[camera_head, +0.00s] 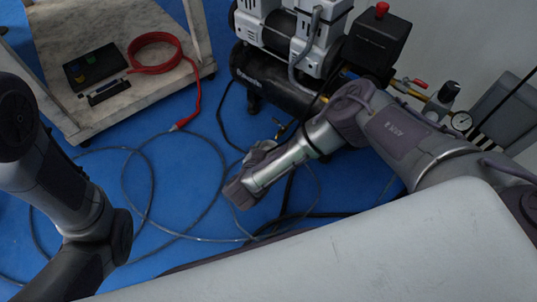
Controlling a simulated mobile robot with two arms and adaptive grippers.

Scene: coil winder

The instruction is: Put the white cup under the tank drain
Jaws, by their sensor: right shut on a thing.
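My right arm reaches in from the right, and its forearm points down and left in front of the air compressor. The right gripper (256,157) is mostly hidden behind my wrist. It is shut on a small pale thing, apparently the white cup (263,146), of which only a little shows. The black tank (272,88) of the compressor is just above and beyond it. A small brass fitting, apparently the tank drain (280,128), shows close to the right of the cup. I cannot tell whether the cup is directly below it. My left gripper is out of view.
Loose hoses and cables (152,190) lie on the blue floor (185,215). A cart (135,105) at the upper left carries a red coiled hose (157,67) and a black case (95,65). A pressure gauge (461,121) shows at the right.

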